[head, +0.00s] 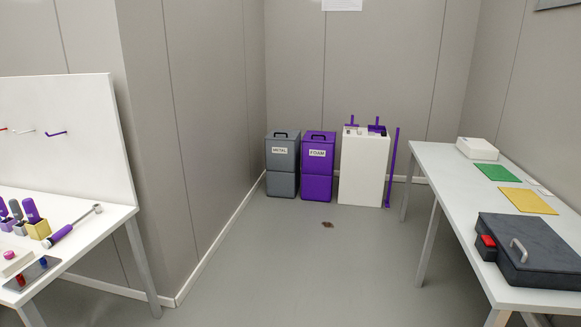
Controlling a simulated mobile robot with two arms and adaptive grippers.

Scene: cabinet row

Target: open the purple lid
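The purple bin (317,187) labelled FOAM stands on the floor against the far wall, near the middle of the picture. Its purple lid (326,141) is on top and looks shut, with a dark handle (319,134) on it. The bin is some distance away across the floor. Neither of my grippers shows in the head view.
A grey METAL bin (281,184) stands just left of the purple bin, and a white cabinet (361,175) just right. A purple pole (392,165) leans beside it. Tables flank both sides. The middle floor (270,265) is open, with a small brown spot (327,225).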

